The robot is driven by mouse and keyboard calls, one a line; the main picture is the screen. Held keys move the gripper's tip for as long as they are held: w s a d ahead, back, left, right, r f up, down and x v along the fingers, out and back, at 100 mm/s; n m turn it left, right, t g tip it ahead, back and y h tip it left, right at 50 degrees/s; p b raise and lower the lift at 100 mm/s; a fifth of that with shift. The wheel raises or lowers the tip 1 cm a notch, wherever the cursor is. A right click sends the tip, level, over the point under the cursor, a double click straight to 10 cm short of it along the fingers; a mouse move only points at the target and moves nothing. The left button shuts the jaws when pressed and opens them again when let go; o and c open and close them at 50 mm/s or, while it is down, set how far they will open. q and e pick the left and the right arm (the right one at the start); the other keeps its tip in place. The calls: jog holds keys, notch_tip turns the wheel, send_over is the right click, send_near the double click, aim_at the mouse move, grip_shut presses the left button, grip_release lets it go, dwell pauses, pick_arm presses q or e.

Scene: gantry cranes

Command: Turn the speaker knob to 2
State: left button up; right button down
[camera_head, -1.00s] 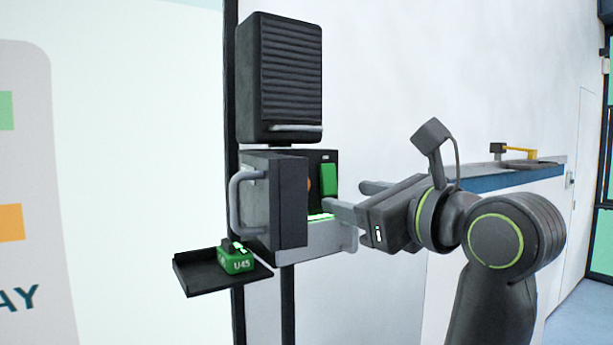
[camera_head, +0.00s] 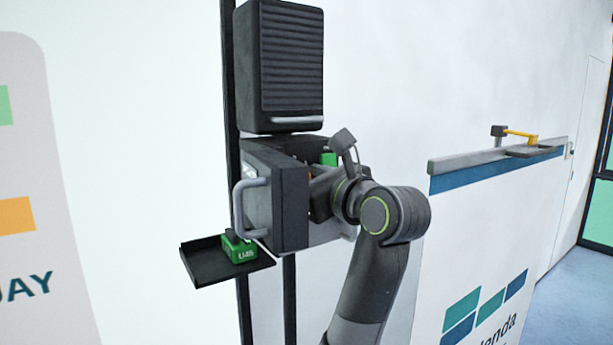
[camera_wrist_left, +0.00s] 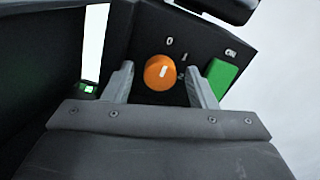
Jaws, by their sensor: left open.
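The black speaker (camera_head: 292,60) with a ribbed front hangs on a dark post above a grey control box (camera_head: 330,234). In the left wrist view, the orange knob (camera_wrist_left: 158,73) sits on the dark panel, its white mark pointing roughly up toward the 0. My right gripper is not in view.
A dark door (camera_head: 291,208) with a grey handle (camera_head: 238,208) stands open left of the panel. A green ON switch (camera_wrist_left: 221,76) is right of the knob. A small tray (camera_head: 198,268) holds a green block (camera_head: 238,250). A ledge with a yellow-handled item (camera_head: 522,134) is at right.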

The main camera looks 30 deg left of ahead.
pick_arm(q)
jog(key=c, duration=1)
jog(key=shift+m, duration=0.4)
jog(key=m, duration=1.4)
jog(key=shift+m, duration=0.4)
jog(key=shift+r+m, duration=0.1)
jog(key=shift+m, duration=2)
